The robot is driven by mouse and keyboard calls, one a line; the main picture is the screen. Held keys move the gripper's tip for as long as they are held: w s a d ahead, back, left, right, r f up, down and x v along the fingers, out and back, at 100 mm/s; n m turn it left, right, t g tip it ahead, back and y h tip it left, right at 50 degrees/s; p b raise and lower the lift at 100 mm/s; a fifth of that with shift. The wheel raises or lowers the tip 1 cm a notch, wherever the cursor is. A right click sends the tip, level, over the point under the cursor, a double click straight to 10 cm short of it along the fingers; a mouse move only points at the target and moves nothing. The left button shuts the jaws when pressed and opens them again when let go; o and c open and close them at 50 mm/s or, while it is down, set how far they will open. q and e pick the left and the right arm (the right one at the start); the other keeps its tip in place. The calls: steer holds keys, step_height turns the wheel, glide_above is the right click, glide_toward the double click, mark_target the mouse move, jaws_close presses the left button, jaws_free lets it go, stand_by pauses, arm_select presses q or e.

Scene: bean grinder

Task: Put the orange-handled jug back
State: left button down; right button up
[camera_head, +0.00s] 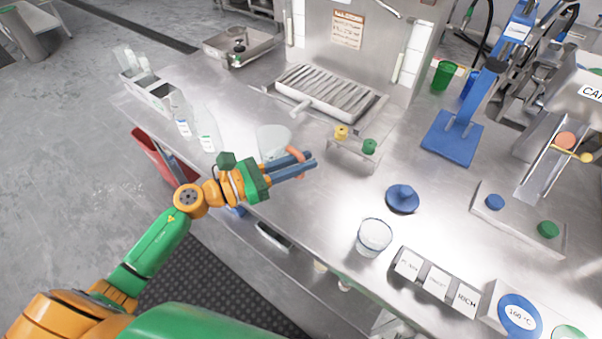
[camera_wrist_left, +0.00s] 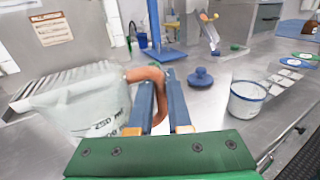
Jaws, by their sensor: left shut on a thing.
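The jug (camera_head: 270,141) is a clear, whitish vessel on the steel counter. Its orange-brown handle (camera_head: 299,154) points right in the head view. In the left wrist view the jug (camera_wrist_left: 75,103) fills the left side, with a "250" mark on its wall, and the curved handle (camera_wrist_left: 158,88) lies between the blue fingers. My left gripper (camera_head: 308,160) is shut on the handle. The jug looks upright; whether its base touches the counter I cannot tell. My right gripper is in neither view.
A grated tray (camera_head: 330,95) lies behind the jug. A small stand with yellow and green knobs (camera_head: 355,148) is to its right. A blue-rimmed cup (camera_head: 374,237) and a blue tamper-like piece (camera_head: 402,199) stand farther right. Clear bottles (camera_head: 207,140) stand left.

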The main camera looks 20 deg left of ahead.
arm_select(q)
steer(key=f, duration=0.1)
steer(key=w+f, duration=0.1)
steer(key=f, duration=0.1)
steer(key=w+f, duration=0.1)
steer(key=f, duration=0.1)
steer(key=shift+a, duration=0.1)
steer(key=shift+f, duration=0.2)
steer(key=shift+f+b, duration=0.1)
steer(key=shift+b, duration=0.2)
steer(key=c, duration=0.9)
jaws_free()
steer(key=shift+o, duration=0.2)
steer(key=shift+s+a, duration=0.1)
steer(key=shift+s, duration=0.05)
steer(key=b+v, duration=0.3)
steer(key=v, duration=0.8)
steer(key=shift+b, duration=0.3)
steer(key=shift+s+a, duration=0.25)
steer(key=shift+a, duration=0.05)
